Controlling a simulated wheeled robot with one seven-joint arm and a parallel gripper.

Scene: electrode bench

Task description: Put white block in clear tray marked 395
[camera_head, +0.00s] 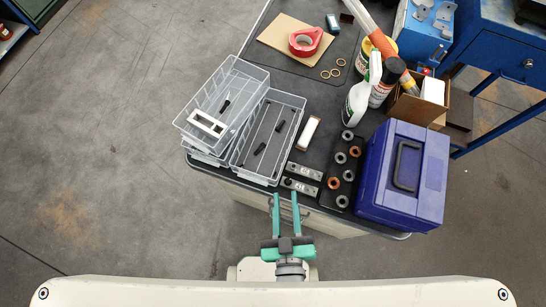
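A small white block (308,131) with a brownish side lies on the dark bench top, just right of the clear trays. A clear tray (255,76) at the left sits raised on other clear trays and holds a white rectangular frame and a dark piece. A second clear tray (297,101) to its right holds several dark pieces. I cannot read 395 on either tray. My gripper (286,196) has two green fingers, apart and empty, at the bench's front edge, below the second tray and the metal blocks.
Two marked metal blocks (304,171) and a dark strip with several rings (355,151) lie near the front edge. A blue toolbox (430,192) stands at right. A spray bottle (357,103), cans and a cardboard box (413,108) with another white item stand behind. Red tape (306,37) lies at the back.

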